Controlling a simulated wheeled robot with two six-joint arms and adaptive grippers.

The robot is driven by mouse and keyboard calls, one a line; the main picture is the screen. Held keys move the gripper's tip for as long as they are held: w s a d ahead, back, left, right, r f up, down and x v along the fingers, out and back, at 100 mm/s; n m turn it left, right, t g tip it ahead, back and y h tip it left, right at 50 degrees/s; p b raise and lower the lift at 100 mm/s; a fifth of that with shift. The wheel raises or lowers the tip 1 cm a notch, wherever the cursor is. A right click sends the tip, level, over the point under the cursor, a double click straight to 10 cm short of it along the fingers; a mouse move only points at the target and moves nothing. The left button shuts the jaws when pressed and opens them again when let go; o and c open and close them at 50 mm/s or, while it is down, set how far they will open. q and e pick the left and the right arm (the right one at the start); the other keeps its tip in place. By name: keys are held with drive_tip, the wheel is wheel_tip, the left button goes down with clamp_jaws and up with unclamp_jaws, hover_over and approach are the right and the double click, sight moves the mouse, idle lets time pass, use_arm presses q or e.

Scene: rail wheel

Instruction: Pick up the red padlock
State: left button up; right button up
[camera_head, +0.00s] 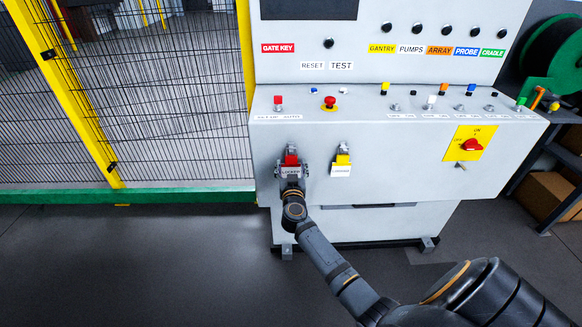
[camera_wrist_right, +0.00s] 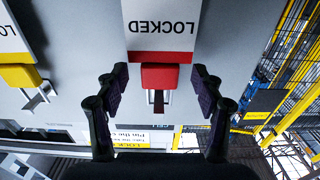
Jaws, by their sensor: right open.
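The red padlock (camera_head: 291,159) hangs on the front of the grey control desk, at the left. A white tag reading LOCKED (camera_head: 291,171) is with it. In the right wrist view the red padlock (camera_wrist_right: 160,76) and its tag (camera_wrist_right: 160,28) appear upside down. My right gripper (camera_head: 291,182) is at the padlock, partly covering the area below it in the head view. In the right wrist view my right gripper (camera_wrist_right: 160,82) is open, with one finger on each side of the padlock and visible gaps between. My left gripper is not in view.
A yellow padlock (camera_head: 342,159) with a white tag hangs just right of the red one. Above are knobs, switches and a red button (camera_head: 329,102). A yellow-framed mesh fence (camera_head: 170,110) stands left. A cardboard box (camera_head: 550,195) is at right. The floor in front is clear.

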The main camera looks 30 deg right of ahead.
sight(291, 159)
drive_tip(key=shift+x, duration=0.75)
drive_tip(key=shift+s, duration=0.1)
drive_tip(key=c, duration=0.8)
drive_tip(key=shift+o, duration=0.2)
drive_tip(key=shift+r, duration=0.25)
drive_tip(key=shift+r+p, duration=0.6)
drive_tip(key=shift+p, duration=0.15)
drive_tip(key=p+v, duration=0.1)
drive_tip(key=v, duration=0.4)
drive_tip(key=shift+s, duration=0.1)
drive_tip(key=p+v, duration=0.1)
drive_tip(key=v, duration=1.2)
drive_tip(key=shift+f, duration=0.15)
